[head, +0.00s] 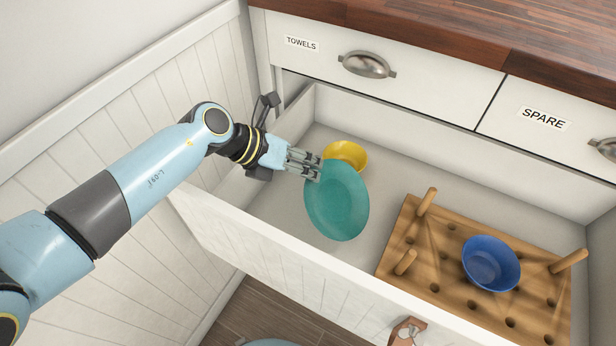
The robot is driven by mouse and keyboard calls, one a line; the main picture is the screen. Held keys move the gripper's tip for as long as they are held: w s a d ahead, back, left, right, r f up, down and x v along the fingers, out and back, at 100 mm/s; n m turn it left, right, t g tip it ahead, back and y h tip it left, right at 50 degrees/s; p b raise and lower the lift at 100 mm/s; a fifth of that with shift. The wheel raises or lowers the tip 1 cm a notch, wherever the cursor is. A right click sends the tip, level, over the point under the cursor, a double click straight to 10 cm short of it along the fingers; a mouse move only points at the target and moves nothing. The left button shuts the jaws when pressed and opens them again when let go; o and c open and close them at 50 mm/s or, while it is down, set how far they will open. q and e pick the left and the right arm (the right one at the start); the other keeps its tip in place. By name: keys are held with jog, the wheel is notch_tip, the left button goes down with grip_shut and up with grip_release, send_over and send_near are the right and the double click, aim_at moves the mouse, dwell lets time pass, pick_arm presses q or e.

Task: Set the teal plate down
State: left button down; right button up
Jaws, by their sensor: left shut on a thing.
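The teal plate (338,205) is in the left part of the open drawer, seen from above, with its edge at my left gripper. My left gripper (315,167) is shut on the plate's upper left rim. The plate looks tilted; I cannot tell whether it touches the drawer floor. It partly covers a yellow bowl (347,153) behind it. My right gripper does not show.
The open drawer (260,237) has a wooden pegboard (446,243) with several pegs and holes on its right side. A blue bowl (490,263) sits on the pegboard. Closed drawers labelled TOWELS (420,72) and SPARE (560,125) are above, under a wooden countertop (450,30).

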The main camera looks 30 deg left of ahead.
aim_at(336, 200)
pick_arm(q)
notch_tip(336, 200, down, 3)
jog(key=shift+r+b, duration=0.1)
jog(key=shift+b, duration=0.25)
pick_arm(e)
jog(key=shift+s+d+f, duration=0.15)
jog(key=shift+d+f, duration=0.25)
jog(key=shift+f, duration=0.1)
pick_arm(q)
jog(key=shift+f+b, duration=0.4)
jog(key=shift+f, duration=0.25)
jog(key=c, duration=1.5)
grip_release()
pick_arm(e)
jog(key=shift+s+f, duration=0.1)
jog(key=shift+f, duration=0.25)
